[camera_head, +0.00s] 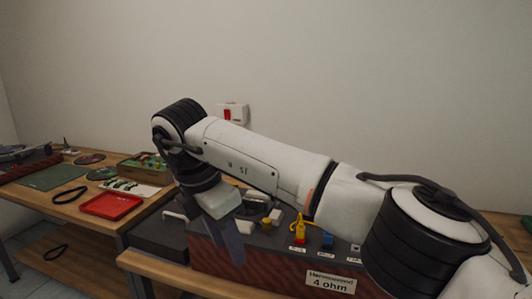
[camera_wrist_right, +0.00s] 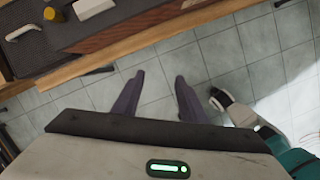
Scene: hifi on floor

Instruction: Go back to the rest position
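My right arm reaches across the head view from the lower right. Its gripper (camera_head: 229,240) points down in front of the hi-fi unit (camera_head: 215,262), near that unit's left end. In the right wrist view the two fingers of the right gripper (camera_wrist_right: 157,97) stand apart with only floor tiles between them, so it is open and empty. My left gripper does not show in the head view.
The hi-fi unit with a "4 ohm" label (camera_head: 331,282) stands on a wooden bench (camera_head: 160,268). A second table at left holds a red tray (camera_head: 111,206), a black loop (camera_head: 69,195) and a green mat (camera_head: 53,175). A red-and-white box (camera_head: 232,114) is on the wall.

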